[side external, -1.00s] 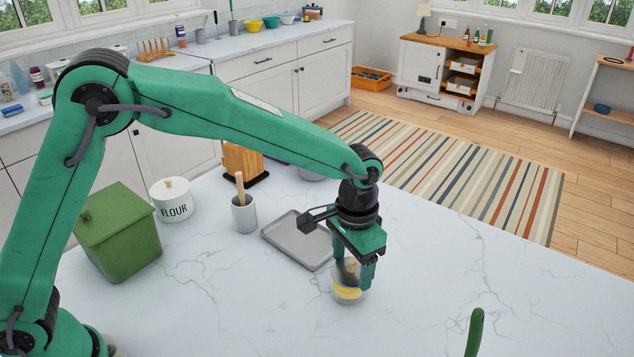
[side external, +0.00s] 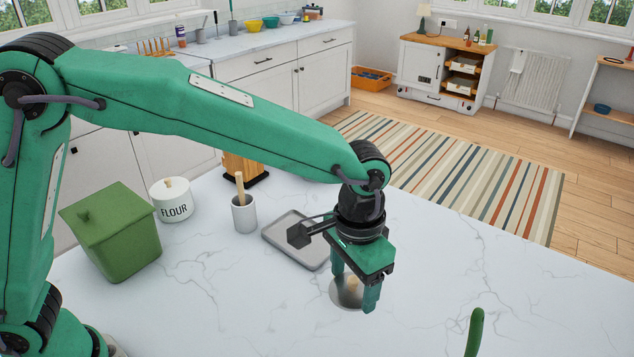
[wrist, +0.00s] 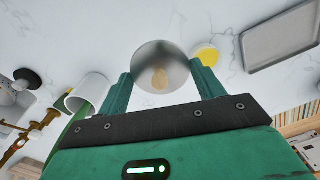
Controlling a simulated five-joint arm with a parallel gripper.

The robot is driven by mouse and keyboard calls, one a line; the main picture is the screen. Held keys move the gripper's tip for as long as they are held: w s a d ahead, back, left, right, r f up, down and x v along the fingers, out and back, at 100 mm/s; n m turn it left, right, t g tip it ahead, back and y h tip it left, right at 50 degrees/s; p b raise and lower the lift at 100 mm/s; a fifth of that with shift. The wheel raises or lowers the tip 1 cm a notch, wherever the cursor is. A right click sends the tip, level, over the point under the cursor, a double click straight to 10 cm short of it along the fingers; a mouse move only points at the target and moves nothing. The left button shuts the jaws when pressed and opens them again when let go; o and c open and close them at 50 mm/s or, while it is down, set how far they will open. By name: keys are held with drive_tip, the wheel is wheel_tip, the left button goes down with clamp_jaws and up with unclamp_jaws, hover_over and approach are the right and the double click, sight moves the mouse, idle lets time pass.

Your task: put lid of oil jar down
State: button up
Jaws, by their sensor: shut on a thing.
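My gripper (side external: 355,288) is over the white marble counter, its fingers pointing down. It is shut on the oil jar's lid, a round grey disc (side external: 347,293) with a small wooden knob. In the wrist view the lid (wrist: 160,62) sits between the two fingers (wrist: 161,76). A yellow patch, likely the oil in the jar (wrist: 207,55), shows just beside the lid's edge there. In the side view the jar is not visible, apparently hidden behind the gripper and lid. I cannot tell exactly how high the lid is above the counter.
A grey tray (side external: 283,246) lies behind my gripper. A utensil pot (side external: 243,214), a flour jar (side external: 173,203) and a green lidded canister (side external: 118,237) stand to the left. A green upright thing (side external: 474,333) is at the front right.

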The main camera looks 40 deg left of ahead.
drive_tip(key=shift+w, duration=0.1)
drive_tip(key=w+d+f, duration=0.2)
drive_tip(key=w+f, duration=0.1)
drive_tip(key=w, duration=0.9)
drive_tip(key=shift+w+f, duration=0.2)
drive_tip(key=shift+w, duration=0.2)
drive_tip(key=shift+d, duration=0.1)
drive_tip(key=w+a+f, duration=0.2)
drive_tip(key=w, duration=0.1)
drive_tip(key=w+a+f, duration=0.2)
drive_tip(key=w, duration=0.1)
drive_tip(key=w+a+f, duration=0.3)
drive_tip(key=shift+w, duration=0.2)
drive_tip(key=shift+d+f, duration=0.1)
drive_tip(key=shift+f, duration=1.9)
drive_tip(key=shift+f, duration=0.15)
drive_tip(key=o, duration=0.9)
drive_tip(key=shift+o, duration=0.2)
